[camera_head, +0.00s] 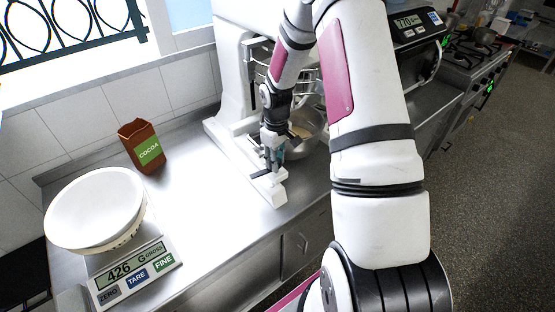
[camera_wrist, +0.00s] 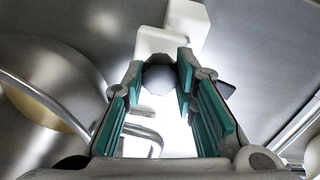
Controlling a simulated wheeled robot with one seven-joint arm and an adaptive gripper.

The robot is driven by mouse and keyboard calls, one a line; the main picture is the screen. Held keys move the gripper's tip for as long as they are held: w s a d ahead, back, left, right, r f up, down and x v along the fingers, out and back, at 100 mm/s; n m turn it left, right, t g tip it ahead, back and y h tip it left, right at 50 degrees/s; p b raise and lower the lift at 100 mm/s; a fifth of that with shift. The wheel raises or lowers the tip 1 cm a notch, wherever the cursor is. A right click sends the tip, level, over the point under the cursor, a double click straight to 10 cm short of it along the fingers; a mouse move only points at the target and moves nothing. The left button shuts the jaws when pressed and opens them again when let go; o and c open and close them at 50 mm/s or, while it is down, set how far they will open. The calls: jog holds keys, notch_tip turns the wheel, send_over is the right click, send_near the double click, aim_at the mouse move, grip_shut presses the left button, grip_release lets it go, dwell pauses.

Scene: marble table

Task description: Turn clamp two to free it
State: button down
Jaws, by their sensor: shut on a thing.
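The white mixer (camera_head: 232,75) stands against the wall, with its steel bowl (camera_head: 306,130) at its side. My gripper (camera_head: 272,160) reaches down beside the bowl, above the white foot (camera_head: 272,192) of the mixer. In the wrist view the teal-padded fingers (camera_wrist: 160,82) are closed in on a dark grey rounded piece (camera_wrist: 158,76), which appears to be the clamp. The white foot (camera_wrist: 178,32) shows just beyond it. No number on the clamp is readable. In the head view my fingers mostly hide it.
A digital scale (camera_head: 137,272) reading 426 carries a white bowl (camera_head: 95,207) at the left. A brown cocoa bag (camera_head: 143,147) stands by the tiled wall. A second display (camera_head: 408,30) and a stove (camera_head: 478,55) are to the right. The steel counter (camera_head: 205,190) between scale and mixer is clear.

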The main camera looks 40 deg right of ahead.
jog(key=shift+n, duration=1)
jog(key=c, duration=1.3)
grip_release()
